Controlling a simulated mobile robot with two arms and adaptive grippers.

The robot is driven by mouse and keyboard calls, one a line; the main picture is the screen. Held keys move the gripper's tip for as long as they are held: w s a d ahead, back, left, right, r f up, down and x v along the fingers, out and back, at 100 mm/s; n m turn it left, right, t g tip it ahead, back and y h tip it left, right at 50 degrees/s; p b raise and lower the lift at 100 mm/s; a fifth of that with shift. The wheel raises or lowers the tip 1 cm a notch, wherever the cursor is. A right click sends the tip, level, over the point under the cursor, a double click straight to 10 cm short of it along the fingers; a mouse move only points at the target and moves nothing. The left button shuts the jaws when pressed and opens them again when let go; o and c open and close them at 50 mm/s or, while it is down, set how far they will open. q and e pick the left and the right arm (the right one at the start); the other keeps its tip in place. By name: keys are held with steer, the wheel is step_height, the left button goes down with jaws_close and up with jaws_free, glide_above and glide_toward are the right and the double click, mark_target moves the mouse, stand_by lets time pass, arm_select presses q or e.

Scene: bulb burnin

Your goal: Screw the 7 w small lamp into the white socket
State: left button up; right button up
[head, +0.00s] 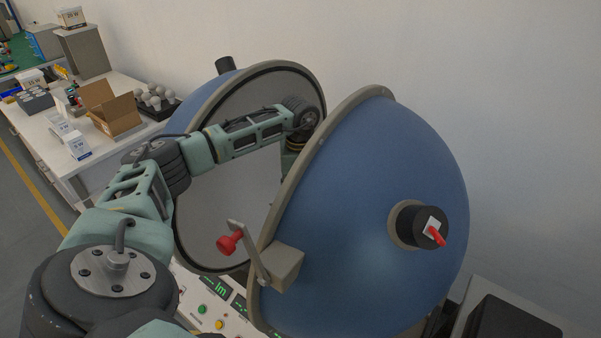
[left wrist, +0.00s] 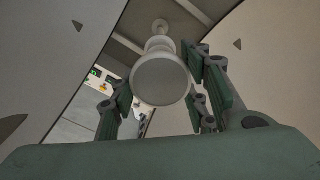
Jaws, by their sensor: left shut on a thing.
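My left arm reaches between the two halves of the open blue sphere. In the head view its gripper (head: 290,160) is mostly hidden behind the near half. In the left wrist view the left gripper (left wrist: 164,100) is shut on a small pale lamp (left wrist: 161,80), its round face towards the camera and its narrow end pointing away. Beyond it, in line, is a pale round fitting on a post (left wrist: 160,26), perhaps the white socket. I cannot tell whether the lamp touches it. No wattage mark is readable. My right gripper is not in view.
The near blue half (head: 370,190) and the far half's pale inside (head: 225,200) stand close on both sides of my arm. A red-knobbed latch (head: 230,243) sticks out at the rim. A control panel (head: 200,300) lies below. Several bulbs (head: 155,95) and an open carton (head: 115,112) stand on the left bench.

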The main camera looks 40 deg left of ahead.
arm_select(q)
steer(key=m+b, duration=0.1)
steer(key=m, duration=0.3)
steer(key=shift+a, duration=0.2)
steer(key=m, duration=0.4)
steer(key=shift+m+b, duration=0.35)
steer(key=shift+m, duration=0.05)
steer(key=o, duration=1.1)
steer(key=shift+s, duration=0.15)
steer(key=shift+c, duration=0.2)
